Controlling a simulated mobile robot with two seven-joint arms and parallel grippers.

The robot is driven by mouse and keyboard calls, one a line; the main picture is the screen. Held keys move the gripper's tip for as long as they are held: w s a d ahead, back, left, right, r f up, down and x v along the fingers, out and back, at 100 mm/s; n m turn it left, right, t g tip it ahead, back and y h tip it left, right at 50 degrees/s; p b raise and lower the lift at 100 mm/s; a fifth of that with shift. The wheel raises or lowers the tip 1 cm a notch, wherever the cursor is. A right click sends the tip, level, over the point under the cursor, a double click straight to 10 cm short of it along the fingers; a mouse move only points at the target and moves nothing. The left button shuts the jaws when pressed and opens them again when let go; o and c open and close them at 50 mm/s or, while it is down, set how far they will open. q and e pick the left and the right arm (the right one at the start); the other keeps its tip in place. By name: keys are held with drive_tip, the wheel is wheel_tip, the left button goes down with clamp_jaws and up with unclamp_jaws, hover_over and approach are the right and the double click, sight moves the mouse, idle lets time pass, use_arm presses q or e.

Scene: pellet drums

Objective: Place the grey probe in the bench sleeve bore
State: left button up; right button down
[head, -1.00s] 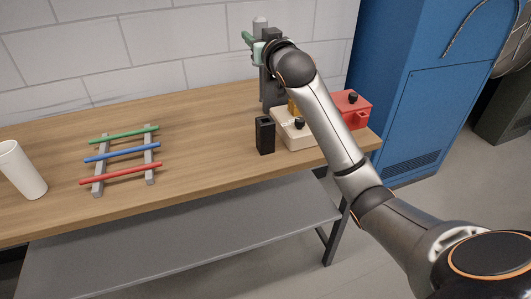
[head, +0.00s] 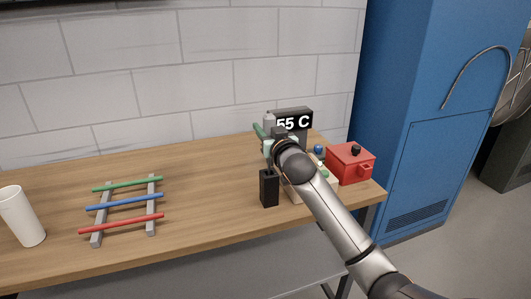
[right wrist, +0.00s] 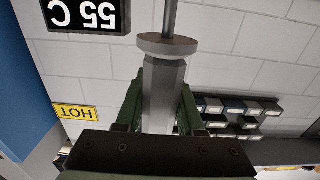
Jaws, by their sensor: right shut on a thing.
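My right gripper (head: 268,142), with green fingers, is shut on the grey probe (head: 269,119). In the right wrist view the probe (right wrist: 163,85) has a thick faceted body between the fingers, a round flange and a thin rod beyond it. A black upright block (head: 269,188), which looks like the bench sleeve, stands on the bench just below my gripper in the head view. Its bore cannot be made out. The probe appears above and apart from it. My left gripper is not in view.
A display reading 55 C (head: 291,121) stands behind my gripper. A beige box (head: 328,186), partly hidden by my arm, and a red box (head: 350,164) are to the right. A rack (head: 151,190) of coloured rods and a white cup (head: 20,216) are left. The bench (head: 210,200) between is clear.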

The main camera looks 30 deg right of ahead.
wheel_tip(320, 180, down, 6)
drive_tip(key=shift+f, duration=0.2)
idle(0.3)
drive_tip(key=shift+f, duration=0.2)
drive_tip(key=c, duration=0.5)
unclamp_jaws()
